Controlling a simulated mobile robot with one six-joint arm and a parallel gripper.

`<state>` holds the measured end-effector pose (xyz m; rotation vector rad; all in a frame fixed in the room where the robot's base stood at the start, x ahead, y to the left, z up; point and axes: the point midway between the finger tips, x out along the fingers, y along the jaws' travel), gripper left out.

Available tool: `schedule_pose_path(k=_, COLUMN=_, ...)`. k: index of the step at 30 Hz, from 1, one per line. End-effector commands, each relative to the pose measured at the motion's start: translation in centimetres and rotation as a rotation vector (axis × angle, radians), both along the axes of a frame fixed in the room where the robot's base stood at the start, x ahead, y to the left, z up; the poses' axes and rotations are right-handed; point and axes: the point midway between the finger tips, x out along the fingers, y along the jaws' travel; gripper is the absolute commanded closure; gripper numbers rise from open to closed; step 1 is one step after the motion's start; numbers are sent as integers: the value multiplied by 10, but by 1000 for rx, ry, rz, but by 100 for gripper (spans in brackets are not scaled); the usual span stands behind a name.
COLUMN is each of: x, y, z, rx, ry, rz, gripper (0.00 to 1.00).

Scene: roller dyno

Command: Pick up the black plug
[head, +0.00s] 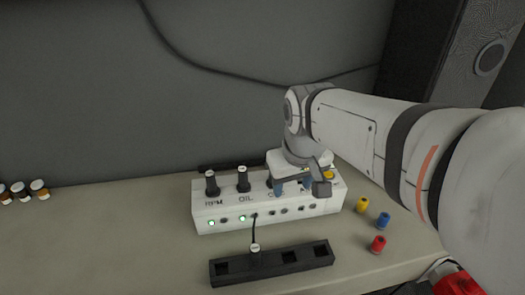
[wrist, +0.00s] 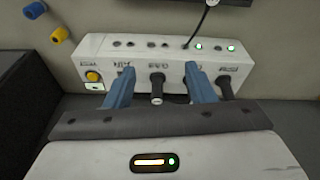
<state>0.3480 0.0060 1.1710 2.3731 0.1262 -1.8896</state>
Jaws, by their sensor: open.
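A black plug with a pale top (head: 255,249) stands at the black slotted rack (head: 221,280) in front of the white panel box. A thin black cable runs from it to a socket on the box. The cable end (wrist: 213,3) is cut off at the top of the wrist view. My gripper (head: 292,187) is above the box's right half, with blue fingers apart. In the wrist view my gripper (wrist: 160,92) has its fingers on either side of a black knob-like piece (wrist: 156,88); I cannot tell whether they touch it. Nothing is visibly held.
The white box (head: 225,215) carries other black upright pieces (head: 243,180) and a yellow button (wrist: 93,76). Loose yellow (head: 362,205), blue (head: 383,220) and red (head: 378,244) cylinders lie right of it. Several small jars (head: 20,192) stand far left. The bench's left front is clear.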

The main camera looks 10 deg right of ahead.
Motion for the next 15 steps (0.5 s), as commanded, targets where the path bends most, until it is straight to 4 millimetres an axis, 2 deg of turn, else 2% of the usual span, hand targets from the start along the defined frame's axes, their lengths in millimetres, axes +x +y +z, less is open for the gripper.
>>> schedule_pose_path(k=1, x=21, y=0, z=-8, rx=-8, ry=32, rz=35, gripper=50)
schedule_pose_path(k=3, x=48, y=0, z=-13, rx=-18, ry=70, rz=91, gripper=50)
schedule_pose_path(k=9, x=115, y=-1, z=-35, rx=-34, ry=161, rz=234, gripper=50)
schedule_pose_path(k=12, x=138, y=-1, z=-46, rx=-36, ry=193, rz=286, gripper=50)
schedule_pose_path(k=15, x=153, y=-1, z=-52, rx=-37, ry=212, rz=319, gripper=50)
